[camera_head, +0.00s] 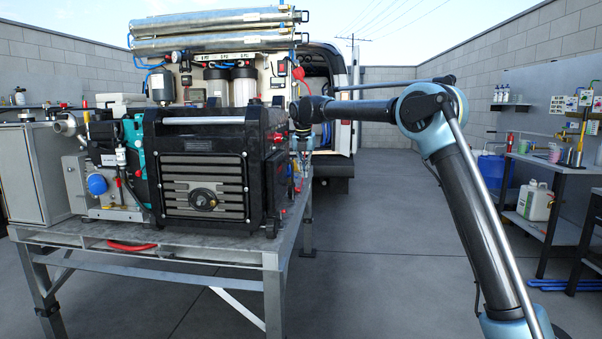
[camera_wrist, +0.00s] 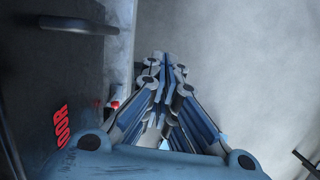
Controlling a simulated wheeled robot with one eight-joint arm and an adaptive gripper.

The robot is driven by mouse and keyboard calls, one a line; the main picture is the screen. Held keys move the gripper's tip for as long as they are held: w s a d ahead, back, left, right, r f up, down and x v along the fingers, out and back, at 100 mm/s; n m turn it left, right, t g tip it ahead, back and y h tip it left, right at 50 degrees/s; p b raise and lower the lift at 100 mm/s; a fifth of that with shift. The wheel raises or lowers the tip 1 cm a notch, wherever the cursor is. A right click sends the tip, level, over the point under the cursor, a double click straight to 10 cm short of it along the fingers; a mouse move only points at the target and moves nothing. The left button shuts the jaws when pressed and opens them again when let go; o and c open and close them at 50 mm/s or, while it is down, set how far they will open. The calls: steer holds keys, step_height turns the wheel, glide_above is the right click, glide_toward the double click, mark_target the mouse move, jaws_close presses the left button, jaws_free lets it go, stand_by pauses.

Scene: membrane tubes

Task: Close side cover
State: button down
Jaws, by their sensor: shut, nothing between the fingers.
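My gripper (camera_wrist: 165,62) points away from the wrist camera with its blue-grey fingers drawn together, shut and empty. It is over grey floor, just right of a grey table edge (camera_wrist: 120,45). Whether the gripper touches anything is not clear.
The machine stands on a metal table (camera_head: 150,240). A van (camera_head: 340,110) stands at the back. A workbench with a white canister (camera_head: 535,201) is at right. The middle floor is clear.

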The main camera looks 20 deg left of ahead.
step_height(320, 180, up, 9)
steer(key=d, duration=0.2)
steer(key=shift+s+d+r, duration=0.15)
steer(key=shift+s+r, duration=0.05)
steer(key=shift+s, duration=0.1)
steer(key=w+d+r+m, duration=0.1)
steer(key=d+m, duration=0.4)
steer(key=d, duration=0.8)
steer(key=s+d+f+m, duration=0.2)
steer(key=s+d+m, duration=0.15)
steer(key=d, duration=0.55)
steer(key=s+d+f+m, duration=0.15)
steer(key=d+m, duration=0.35)
steer(key=d, duration=0.5)
steer(key=s+d+f+m, duration=0.2)
steer(key=s+d+m, duration=0.25)
steer(key=d, duration=0.45)
steer(key=s+d+f+m, duration=1.05)
steer(key=s+d, duration=0.25)
steer(key=d, duration=0.2)
steer(key=s+d+f+m, duration=0.3)
steer(key=s+f+m, duration=0.1)
steer(key=s+f, duration=0.3)
steer(key=s+d+f+m, duration=0.4)
steer(key=s+f, duration=0.4)
steer(key=f, duration=0.3)
steer(key=shift+m+g+h, duration=0.3)
steer(key=shift+m, duration=0.45)
steer(key=shift+f, duration=0.1)
